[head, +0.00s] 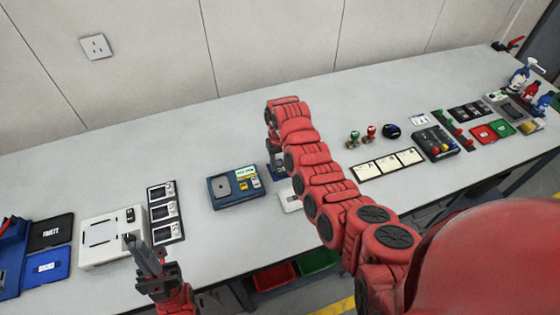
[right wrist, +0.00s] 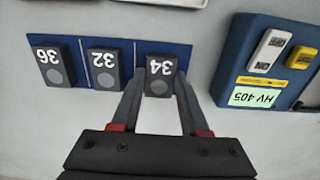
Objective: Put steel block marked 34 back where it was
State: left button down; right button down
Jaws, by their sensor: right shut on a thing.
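The steel block marked 34 (right wrist: 158,78) is between the fingers of my right gripper (right wrist: 158,95), which is shut on it. The block is at the right-hand section of a blue strip (right wrist: 135,48); I cannot tell whether it rests there or is slightly above. The blocks marked 32 (right wrist: 104,70) and 36 (right wrist: 52,68) stand in a row to its left. In the head view my right arm hides most of this strip and the right gripper. My left gripper (head: 138,246) is over the front left of the table, away from the blocks; its jaw gap is unclear.
A blue hardness tester (right wrist: 265,65) marked HV 405 stands right of the strip in the right wrist view; it also shows in the head view (head: 236,187). A white device (head: 113,237) and dark panel (head: 165,212) lie left. The table behind is clear.

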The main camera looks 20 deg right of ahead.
jog(key=shift+f, duration=0.15)
jog(key=shift+c, duration=2.1)
grip_release()
